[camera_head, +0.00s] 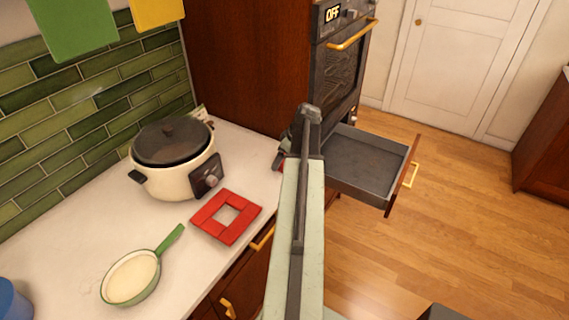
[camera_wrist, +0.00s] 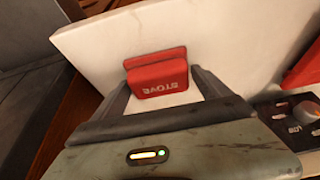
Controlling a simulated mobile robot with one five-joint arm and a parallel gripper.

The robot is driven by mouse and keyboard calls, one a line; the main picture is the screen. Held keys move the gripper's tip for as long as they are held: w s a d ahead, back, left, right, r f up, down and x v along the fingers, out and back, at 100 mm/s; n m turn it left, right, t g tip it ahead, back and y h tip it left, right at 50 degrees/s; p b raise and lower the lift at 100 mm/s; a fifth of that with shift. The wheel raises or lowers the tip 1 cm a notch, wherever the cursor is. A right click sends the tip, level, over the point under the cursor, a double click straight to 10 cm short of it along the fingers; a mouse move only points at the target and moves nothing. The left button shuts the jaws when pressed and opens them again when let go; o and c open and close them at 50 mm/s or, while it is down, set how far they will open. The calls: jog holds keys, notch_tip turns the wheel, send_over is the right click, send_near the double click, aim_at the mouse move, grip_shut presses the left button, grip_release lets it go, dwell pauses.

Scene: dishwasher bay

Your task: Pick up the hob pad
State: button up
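A small red block marked "STOVE", which I take to be the hob pad (camera_wrist: 158,74), lies on the pale worktop near its edge in the wrist view. Its lettering appears upside down. My gripper (camera_wrist: 160,86) is open, with one dark finger on each side of the block's near part. Narrow gaps seem to show between the fingers and the block. In the head view my gripper (camera_head: 287,160) is at the worktop's far right end, largely hidden behind my arm. Only a sliver of red shows beside it there.
A cream cooker (camera_head: 174,160) with a dark lid, a red square frame (camera_head: 208,212) and a green-handled pan (camera_head: 131,277) stand on the worktop (camera_head: 75,235). An open grey drawer (camera_head: 366,165) juts out below the oven (camera_head: 339,75).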

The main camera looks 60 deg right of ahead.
jog(key=c, duration=1)
jog(key=shift+r+p, duration=0.75)
jog(key=shift+p, duration=0.05)
jog(key=p+v, duration=0.2)
jog(key=shift+s+r, duration=0.1)
jog(key=shift+r, duration=0.2)
jog(key=s, duration=1)
jog(key=s+p, duration=0.1)
jog(key=s, duration=0.4)
jog(key=shift+r, duration=0.35)
